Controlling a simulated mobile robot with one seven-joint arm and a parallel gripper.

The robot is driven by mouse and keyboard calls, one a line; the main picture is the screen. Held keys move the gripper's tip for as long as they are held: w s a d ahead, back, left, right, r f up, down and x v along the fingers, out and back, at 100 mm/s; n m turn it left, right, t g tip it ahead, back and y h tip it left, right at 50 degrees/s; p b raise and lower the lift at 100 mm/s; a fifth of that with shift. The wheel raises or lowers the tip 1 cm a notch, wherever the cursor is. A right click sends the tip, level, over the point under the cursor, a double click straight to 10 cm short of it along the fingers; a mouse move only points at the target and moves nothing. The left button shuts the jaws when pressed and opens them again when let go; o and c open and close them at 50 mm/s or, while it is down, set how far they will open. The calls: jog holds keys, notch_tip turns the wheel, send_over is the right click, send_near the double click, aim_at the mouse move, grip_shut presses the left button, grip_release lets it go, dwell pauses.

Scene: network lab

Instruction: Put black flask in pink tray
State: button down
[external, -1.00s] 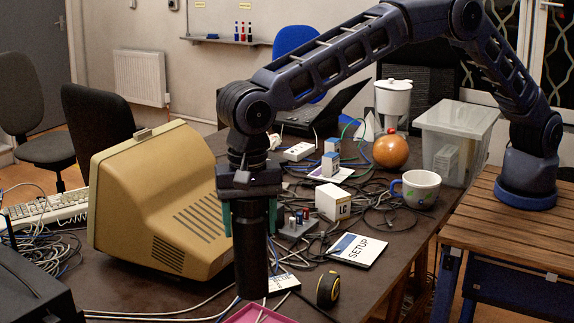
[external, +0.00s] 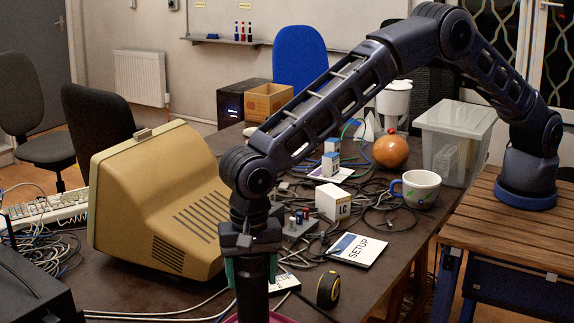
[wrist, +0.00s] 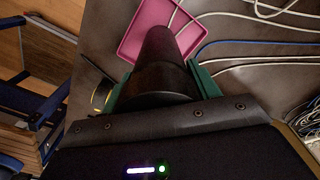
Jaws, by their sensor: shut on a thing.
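The black flask (external: 254,290) is a dark upright cylinder held in my gripper (external: 251,268). The green fingers are shut on its sides. In the wrist view the flask (wrist: 160,62) stretches away from my gripper (wrist: 155,85), its far end over the pink tray (wrist: 131,36). In the external view only a thin strip of the tray's rim (external: 284,319) shows at the bottom edge, and the flask hides part of it. I cannot tell whether the flask's bottom touches the tray.
A beige monitor (external: 150,200) stands left of my gripper. A yellow-black tape measure (external: 328,289) lies right of the tray. A SETUP booklet (external: 357,250), a mug (external: 416,188) and an LG box (external: 333,203) are farther right and back. Loose cables (external: 170,313) run across the table.

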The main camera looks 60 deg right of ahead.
dwell(0.3)
jog(key=shift+c, duration=1.9)
grip_release()
jog(key=shift+f, duration=0.1)
notch_tip(320, 180, up, 12)
jog(key=shift+r, duration=0.1)
